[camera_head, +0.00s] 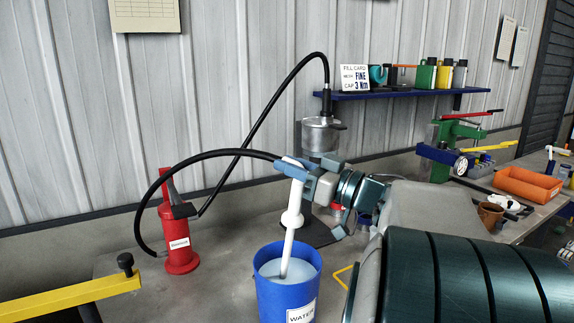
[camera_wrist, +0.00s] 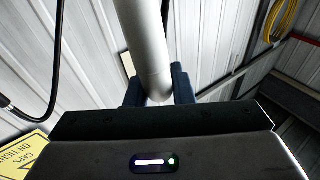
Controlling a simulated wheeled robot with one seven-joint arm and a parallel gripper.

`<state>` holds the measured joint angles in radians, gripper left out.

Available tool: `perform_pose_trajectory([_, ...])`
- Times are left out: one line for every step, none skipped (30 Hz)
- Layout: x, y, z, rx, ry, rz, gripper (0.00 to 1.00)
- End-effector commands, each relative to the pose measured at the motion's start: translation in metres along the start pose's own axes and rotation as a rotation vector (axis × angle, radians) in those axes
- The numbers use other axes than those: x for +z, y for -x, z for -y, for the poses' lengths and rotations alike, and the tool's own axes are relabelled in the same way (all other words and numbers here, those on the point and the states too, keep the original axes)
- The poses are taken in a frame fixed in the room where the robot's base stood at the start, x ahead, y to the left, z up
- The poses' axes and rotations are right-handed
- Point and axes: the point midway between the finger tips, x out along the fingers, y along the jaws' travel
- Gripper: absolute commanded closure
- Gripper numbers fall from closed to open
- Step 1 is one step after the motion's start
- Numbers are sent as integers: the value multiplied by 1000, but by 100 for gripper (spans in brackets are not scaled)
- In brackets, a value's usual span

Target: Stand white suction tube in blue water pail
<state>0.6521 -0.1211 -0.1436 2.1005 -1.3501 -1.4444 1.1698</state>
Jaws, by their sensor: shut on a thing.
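The white suction tube (camera_head: 289,232) stands nearly upright, tilted slightly, with its lower end inside the blue water pail (camera_head: 284,295). Its tip goes below the rim to the pale water; the tip itself is hidden. A black hose runs from its top toward the red pump. My gripper (camera_head: 306,180) is shut on the tube near its upper end, above the pail. In the wrist view the tube (camera_wrist: 147,45) passes between the dark fingers (camera_wrist: 160,88).
A red pump (camera_head: 179,237) stands left of the pail, with black hoses arching above. A metal canister (camera_head: 320,135) stands behind my gripper. A yellow bar (camera_head: 70,299) lies at front left. A blue shelf (camera_head: 400,92) holds bottles. An orange tray (camera_head: 527,184) is at right.

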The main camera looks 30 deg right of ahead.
Motion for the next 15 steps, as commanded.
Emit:
perform_pose_trajectory([4, 2, 1, -1, 3, -4, 100])
perform_pose_trajectory([4, 2, 1, -1, 4, -6, 100])
perform_pose_trajectory([5, 3, 1, -1, 5, -7, 100])
perform_pose_trajectory([5, 3, 1, -1, 5, -8, 100])
perform_pose_trajectory([5, 3, 1, -1, 6, -9, 100])
perform_pose_trajectory([5, 3, 1, -1, 6, -9, 100])
perform_pose_trajectory([5, 3, 1, -1, 7, -10, 100])
perform_pose_trajectory([5, 3, 1, -1, 7, -10, 100])
perform_pose_trajectory([5, 3, 1, -1, 7, -10, 100])
perform_pose_trajectory([5, 3, 1, -1, 7, -10, 100])
perform_pose_trajectory([5, 3, 1, -1, 7, -10, 100])
perform_pose_trajectory([5, 3, 1, -1, 7, -10, 100])
perform_pose_trajectory([5, 3, 1, -1, 6, -10, 100])
perform_pose_trajectory([5, 3, 1, -1, 6, -9, 76])
perform_pose_trajectory([5, 3, 1, -1, 6, -9, 65])
